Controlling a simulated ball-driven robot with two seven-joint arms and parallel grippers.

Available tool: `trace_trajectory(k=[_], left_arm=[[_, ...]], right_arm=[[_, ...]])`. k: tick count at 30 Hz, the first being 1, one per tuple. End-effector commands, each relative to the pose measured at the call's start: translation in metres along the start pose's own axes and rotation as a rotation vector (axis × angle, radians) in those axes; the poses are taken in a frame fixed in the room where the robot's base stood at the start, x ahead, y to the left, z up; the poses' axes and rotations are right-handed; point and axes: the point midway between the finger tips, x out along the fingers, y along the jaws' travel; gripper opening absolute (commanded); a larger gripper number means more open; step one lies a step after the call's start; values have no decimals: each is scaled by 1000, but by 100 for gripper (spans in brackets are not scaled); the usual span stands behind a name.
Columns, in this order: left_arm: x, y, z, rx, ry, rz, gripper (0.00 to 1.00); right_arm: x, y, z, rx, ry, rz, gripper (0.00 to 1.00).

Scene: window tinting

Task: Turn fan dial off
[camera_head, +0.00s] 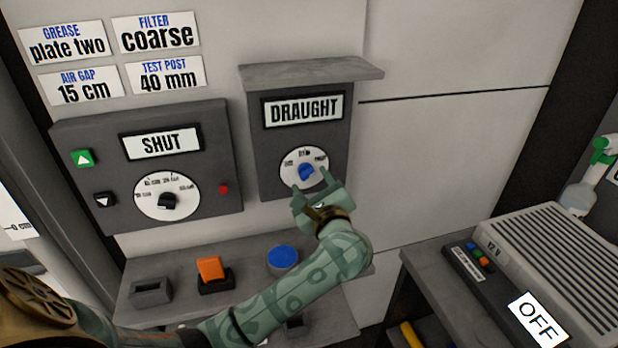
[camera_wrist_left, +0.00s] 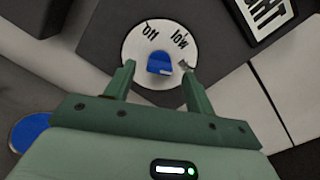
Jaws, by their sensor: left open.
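The fan dial is a white disc (camera_head: 290,158) with a blue knob (camera_head: 306,172) on a dark panel (camera_head: 270,180) labelled DRAUGHT. In the left wrist view, the disc (camera_wrist_left: 135,43) carries the words OFF and LOW above the blue knob (camera_wrist_left: 159,66); a third label is partly hidden by the right finger. I cannot tell which label the knob points at. My left gripper (camera_head: 308,198) is open just below the knob in the head view. In the wrist view its fingers (camera_wrist_left: 159,72) stand either side of the knob, with gaps. My right gripper is not in view.
A panel (camera_head: 215,160) marked SHUT, with another dial (camera_head: 182,206), is to the left. A small ledge (camera_head: 310,72) juts out above the DRAUGHT panel. A shelf (camera_head: 235,314) below holds an orange block (camera_head: 209,268) and a blue disc (camera_head: 283,258). A grey unit marked OFF (camera_head: 540,262) stands right.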

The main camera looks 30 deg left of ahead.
Motion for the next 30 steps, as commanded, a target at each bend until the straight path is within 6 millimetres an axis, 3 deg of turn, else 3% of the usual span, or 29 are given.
trace_trajectory(k=[6,15,20,21,30], left_arm=[[23,0,0,0,-1,-1,55],[26,0,0,1,0,-1,55],[25,0,0,0,0,-1,13],[25,0,0,0,0,-1,10],[25,1,-2,-27,1,0,10]], right_arm=[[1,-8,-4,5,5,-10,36],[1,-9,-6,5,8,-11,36],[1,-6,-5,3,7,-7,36],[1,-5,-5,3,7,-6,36],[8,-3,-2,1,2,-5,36]])
